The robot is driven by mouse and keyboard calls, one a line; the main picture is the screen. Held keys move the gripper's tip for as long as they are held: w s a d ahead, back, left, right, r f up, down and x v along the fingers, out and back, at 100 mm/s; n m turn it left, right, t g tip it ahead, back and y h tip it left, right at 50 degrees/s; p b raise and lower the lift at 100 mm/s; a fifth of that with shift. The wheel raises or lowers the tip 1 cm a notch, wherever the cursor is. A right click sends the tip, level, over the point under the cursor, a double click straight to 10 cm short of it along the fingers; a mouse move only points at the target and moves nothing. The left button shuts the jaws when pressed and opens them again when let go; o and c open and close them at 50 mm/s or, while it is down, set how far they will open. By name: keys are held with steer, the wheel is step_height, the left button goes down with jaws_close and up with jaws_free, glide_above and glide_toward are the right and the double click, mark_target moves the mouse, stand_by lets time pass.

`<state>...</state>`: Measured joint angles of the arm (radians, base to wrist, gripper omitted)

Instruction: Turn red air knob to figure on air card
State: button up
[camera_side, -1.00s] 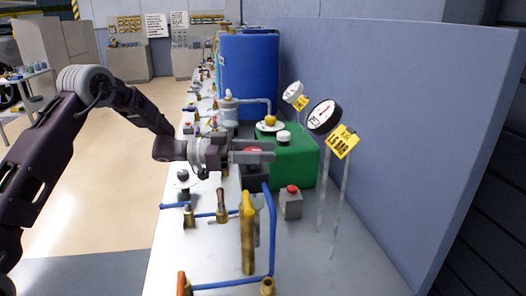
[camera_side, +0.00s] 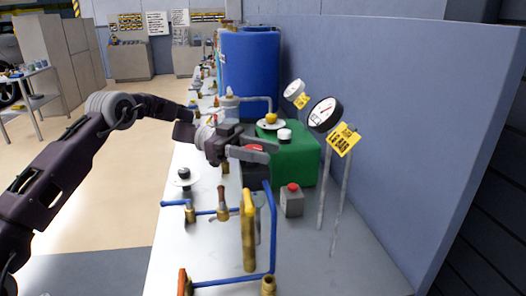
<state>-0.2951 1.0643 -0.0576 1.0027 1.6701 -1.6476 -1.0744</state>
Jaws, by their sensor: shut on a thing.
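The red air knob (camera_side: 254,148) sits on a dark box (camera_side: 255,172) beside the green tank, and my gripper (camera_side: 262,151) partly hides it. My gripper's two fingers are tilted and shut on the knob, one on each side of it. A black-rimmed gauge (camera_side: 325,114) with a white face and a red needle stands on a post to the right. A yellow card (camera_side: 344,140) with black lettering hangs just below it; its figure is too small to read surely. The knob's exact angle cannot be told.
A second gauge (camera_side: 294,89) with a small yellow card (camera_side: 302,102) stands behind. A green tank (camera_side: 300,160) is right of the knob. A grey box with a red button (camera_side: 292,188) and blue pipework (camera_side: 271,230) stand in front. A blue barrel (camera_side: 250,75) is at the back.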

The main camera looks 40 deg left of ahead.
steer(key=o, duration=1.3)
steer(key=shift+o, duration=0.2)
steer(key=s+a, duration=0.1)
steer(key=a, duration=0.6)
